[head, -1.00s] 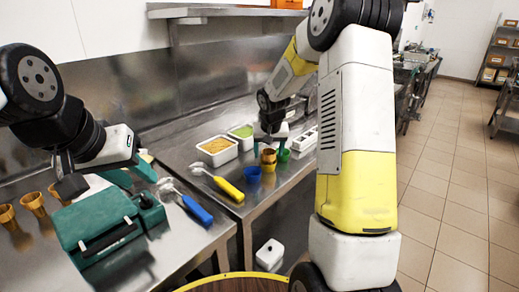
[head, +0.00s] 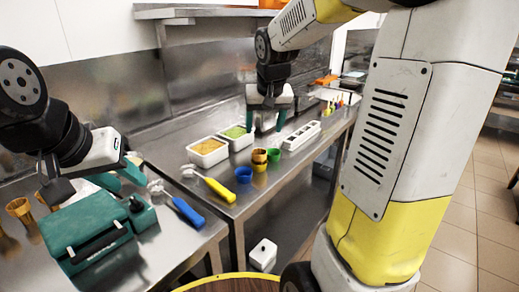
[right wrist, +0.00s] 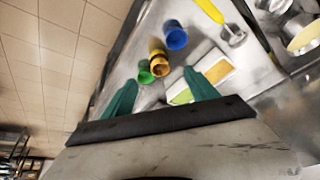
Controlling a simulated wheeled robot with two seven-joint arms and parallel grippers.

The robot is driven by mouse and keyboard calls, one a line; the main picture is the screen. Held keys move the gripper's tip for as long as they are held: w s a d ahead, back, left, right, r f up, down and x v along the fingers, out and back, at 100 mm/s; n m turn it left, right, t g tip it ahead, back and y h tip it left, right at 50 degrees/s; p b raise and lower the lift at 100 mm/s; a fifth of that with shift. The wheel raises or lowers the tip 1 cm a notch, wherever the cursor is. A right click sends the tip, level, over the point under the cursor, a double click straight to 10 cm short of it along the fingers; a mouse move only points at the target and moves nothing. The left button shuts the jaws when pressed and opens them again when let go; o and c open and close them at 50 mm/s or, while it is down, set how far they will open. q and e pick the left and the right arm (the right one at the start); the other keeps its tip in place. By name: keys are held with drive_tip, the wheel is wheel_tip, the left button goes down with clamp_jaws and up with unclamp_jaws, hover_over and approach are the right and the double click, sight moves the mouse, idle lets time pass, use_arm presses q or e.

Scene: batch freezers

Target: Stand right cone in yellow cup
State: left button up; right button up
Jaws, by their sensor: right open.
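A brown cone (head: 259,155) stands in the yellow cup (head: 259,167), between the blue cup (head: 243,175) and the green cup (head: 274,155) on the steel counter. In the right wrist view the cone's open rim (right wrist: 160,66) faces the camera and hides part of the yellow cup. My right gripper (head: 264,121) is open and empty, above and behind the cups, apart from the cone. Its two teal fingers (right wrist: 163,88) are spread in the wrist view. My left gripper (head: 119,177) has its fingers apart above the left counter, with nothing seen between them.
Two more cones (head: 18,207) stand on the left counter near a teal case (head: 85,232). A blue-handled scoop (head: 188,212) and a yellow-handled scoop (head: 220,190) lie near the counter edges. Tubs of orange (head: 207,147) and green filling stand behind the cups. A white holder (head: 301,136) is at right.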

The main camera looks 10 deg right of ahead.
drive_tip(key=s+a+r+y, duration=0.1)
drive_tip(key=s, duration=0.9)
drive_tip(key=s+a+r+n+t+y, duration=0.1)
drive_tip(key=s+a, duration=0.1)
drive_tip(key=s, duration=0.9)
drive_tip(key=shift+s+a+n, duration=0.15)
drive_tip(key=shift+a+n, duration=0.05)
drive_tip(key=shift+n, duration=0.1)
drive_tip(key=shift+c, duration=0.2)
